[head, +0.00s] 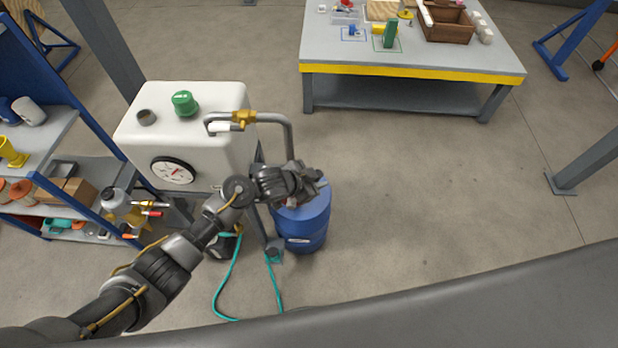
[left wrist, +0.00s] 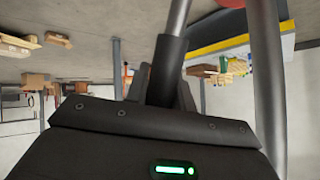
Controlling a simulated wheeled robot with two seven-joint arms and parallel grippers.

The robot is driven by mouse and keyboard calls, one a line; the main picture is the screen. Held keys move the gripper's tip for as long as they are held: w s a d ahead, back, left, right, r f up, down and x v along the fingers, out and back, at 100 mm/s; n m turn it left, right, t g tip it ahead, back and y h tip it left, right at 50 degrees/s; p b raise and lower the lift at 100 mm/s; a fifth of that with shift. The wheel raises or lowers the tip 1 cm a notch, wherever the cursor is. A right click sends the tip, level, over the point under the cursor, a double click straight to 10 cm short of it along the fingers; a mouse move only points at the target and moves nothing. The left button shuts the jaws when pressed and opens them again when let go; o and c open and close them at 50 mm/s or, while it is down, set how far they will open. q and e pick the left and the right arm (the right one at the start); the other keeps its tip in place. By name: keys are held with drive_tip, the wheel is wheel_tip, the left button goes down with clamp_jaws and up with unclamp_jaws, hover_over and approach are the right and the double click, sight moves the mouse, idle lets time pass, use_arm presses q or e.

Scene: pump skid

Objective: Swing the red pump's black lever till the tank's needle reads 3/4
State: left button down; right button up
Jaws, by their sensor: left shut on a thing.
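The white tank (head: 205,115) stands at the left of the head view. Its round gauge (head: 173,171) has a white face and a reddish needle; the numbers are too small to read. My left gripper (head: 314,182) is over the blue drum (head: 305,228) and covers most of the pump there. In the left wrist view, the lever's black grip (left wrist: 167,68) on a grey metal rod sits between the jaws, which are shut on it. A bit of red, likely the pump (left wrist: 232,3), shows at the top edge. My right gripper is out of view.
A grey pipe (head: 289,135) rises beside the drum and bends toward the brass valve (head: 243,117) at the tank. Teal hose (head: 232,270) lies on the floor. A blue shelf rack (head: 85,150) stands left. A workbench (head: 420,50) is at the back; the floor right of the drum is clear.

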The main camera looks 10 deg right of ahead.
use_arm(q)
drive_tip(key=shift+s, duration=0.1)
drive_tip(key=c, duration=1.2)
unclamp_jaws()
drive_tip(key=shift+a, duration=0.1)
drive_tip(key=v, duration=1)
drive_tip(key=shift+a+r, duration=0.2)
drive_tip(key=shift+r, duration=0.05)
